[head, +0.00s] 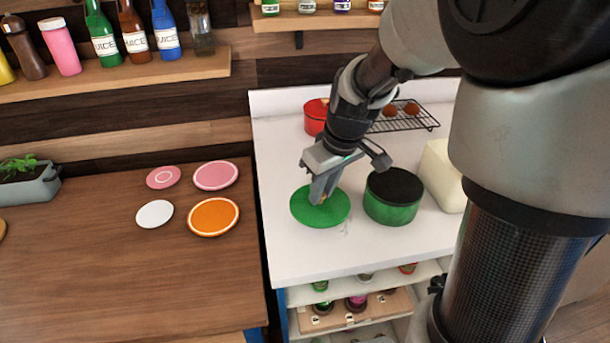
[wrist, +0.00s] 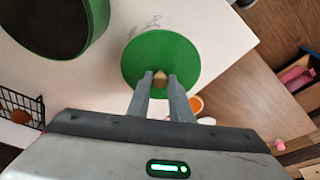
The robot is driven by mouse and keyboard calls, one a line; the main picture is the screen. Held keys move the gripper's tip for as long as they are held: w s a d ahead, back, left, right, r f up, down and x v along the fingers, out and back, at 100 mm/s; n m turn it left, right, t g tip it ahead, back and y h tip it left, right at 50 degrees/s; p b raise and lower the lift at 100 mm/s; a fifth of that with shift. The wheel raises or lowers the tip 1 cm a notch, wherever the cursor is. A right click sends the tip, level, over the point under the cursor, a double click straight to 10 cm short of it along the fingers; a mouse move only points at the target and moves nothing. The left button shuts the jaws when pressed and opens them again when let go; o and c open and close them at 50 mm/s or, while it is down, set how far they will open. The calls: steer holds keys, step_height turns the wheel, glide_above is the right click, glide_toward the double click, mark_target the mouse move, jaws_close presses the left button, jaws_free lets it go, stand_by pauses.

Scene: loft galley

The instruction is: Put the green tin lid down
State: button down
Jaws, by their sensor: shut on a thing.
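The green tin lid (head: 335,213) is a round green disc at the left part of the white counter, and it fills the middle of the wrist view (wrist: 160,50). My gripper (head: 321,200) is shut on the lid's small tan knob (wrist: 160,77), with a finger on each side of it. Whether the lid touches the counter or hangs just above it, I cannot tell. The green tin (head: 391,207) stands open just right of the lid, dark inside, and shows at the upper left of the wrist view (wrist: 95,30).
A red pot (head: 314,117) and a wire rack (head: 410,121) with brown round things stand behind. A cream block (head: 441,174) is right of the tin. The white counter (head: 300,262) is clear in front. A wooden table (head: 90,270) with several plates lies left.

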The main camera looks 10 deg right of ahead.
mark_target(324, 199)
steer(key=shift+f+b, duration=0.3)
steer(key=shift+f, duration=1.85)
steer(key=shift+f, duration=0.1)
steer(key=shift+f, duration=0.15)
steer(key=c, duration=1.6)
jaws_free()
